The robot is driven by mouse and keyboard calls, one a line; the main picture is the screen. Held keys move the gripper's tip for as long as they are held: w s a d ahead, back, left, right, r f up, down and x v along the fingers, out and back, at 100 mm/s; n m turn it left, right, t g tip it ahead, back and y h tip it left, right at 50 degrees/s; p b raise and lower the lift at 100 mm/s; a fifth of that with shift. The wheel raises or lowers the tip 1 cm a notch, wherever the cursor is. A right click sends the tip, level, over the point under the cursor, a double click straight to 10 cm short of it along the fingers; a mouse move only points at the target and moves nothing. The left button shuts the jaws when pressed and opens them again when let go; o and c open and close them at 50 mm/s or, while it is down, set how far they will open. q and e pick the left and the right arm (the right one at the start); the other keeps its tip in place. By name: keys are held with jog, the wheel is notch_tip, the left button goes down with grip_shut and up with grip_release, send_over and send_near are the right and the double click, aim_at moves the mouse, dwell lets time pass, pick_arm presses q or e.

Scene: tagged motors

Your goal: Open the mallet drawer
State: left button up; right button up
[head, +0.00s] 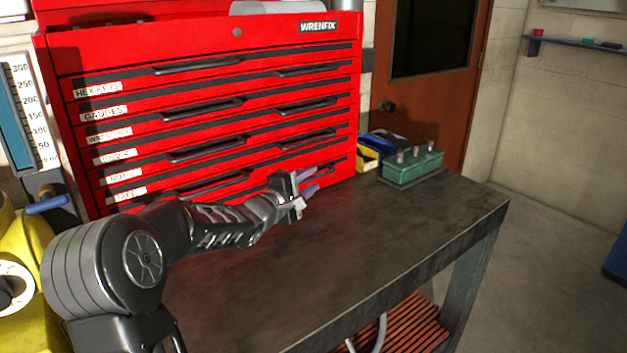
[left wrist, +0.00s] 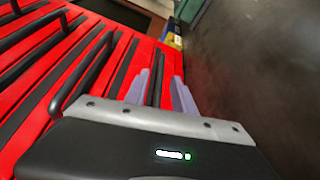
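A red tool chest (head: 220,48) stands on the dark bench, and its drawers all look shut. White labels run down its left side; the top ones read like HEX KEYS and GAUGES. The lower labels, including the bottom one (head: 126,194), are too small to read surely, so I cannot tell which names the mallet drawer. My left gripper (head: 306,182) is in front of the lowest drawers, near the chest's right side. Drawer handles (left wrist: 84,72) lie left of the fingers. My right gripper is not in view.
A green box (head: 413,168) with knobs on top and yellow and blue bins (head: 367,158) stand right of the chest. The bench top (head: 340,250) is clear in front. A yellow object (head: 22,240) is at the left edge. A brown door (head: 460,100) is behind.

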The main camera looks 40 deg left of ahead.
pick_arm(q)
jog(key=shift+w+a, duration=0.1)
jog(key=shift+w, duration=0.95)
jog(key=shift+c, duration=0.2)
grip_shut()
jog(key=shift+f, duration=0.1)
dwell(0.3)
